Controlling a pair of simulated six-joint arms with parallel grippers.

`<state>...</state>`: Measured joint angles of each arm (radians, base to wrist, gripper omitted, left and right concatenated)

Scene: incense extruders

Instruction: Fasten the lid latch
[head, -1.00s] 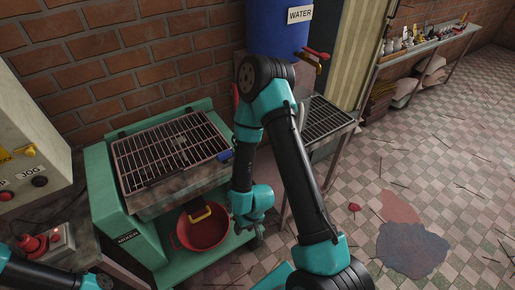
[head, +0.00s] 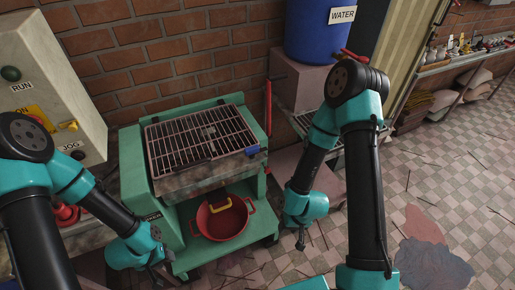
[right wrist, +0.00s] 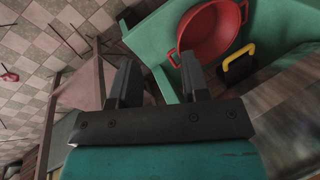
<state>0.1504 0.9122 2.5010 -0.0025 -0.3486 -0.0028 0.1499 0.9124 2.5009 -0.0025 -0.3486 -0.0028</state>
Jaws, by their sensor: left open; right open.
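The green machine (head: 265,186) carries a barred metal lid (head: 200,138) that lies flat over its top. A small blue piece (head: 252,150) sits at the lid's front right corner; I cannot tell whether it is the latch or whether it is fastened. A yellow handle (head: 221,206) hangs at the machine's front and also shows in the right wrist view (right wrist: 238,57). My left gripper (head: 160,272) is low at the machine's front left, open and apart from the lid. My right gripper (right wrist: 158,62) is open and empty, right of the machine in the head view (head: 300,242).
A red bowl (head: 222,222) stands on the machine's lower shelf. A control box (head: 60,95) with RUN and JOG buttons is at the left. A blue water barrel (head: 318,35) and a barred rack (head: 305,122) stand behind at the right.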

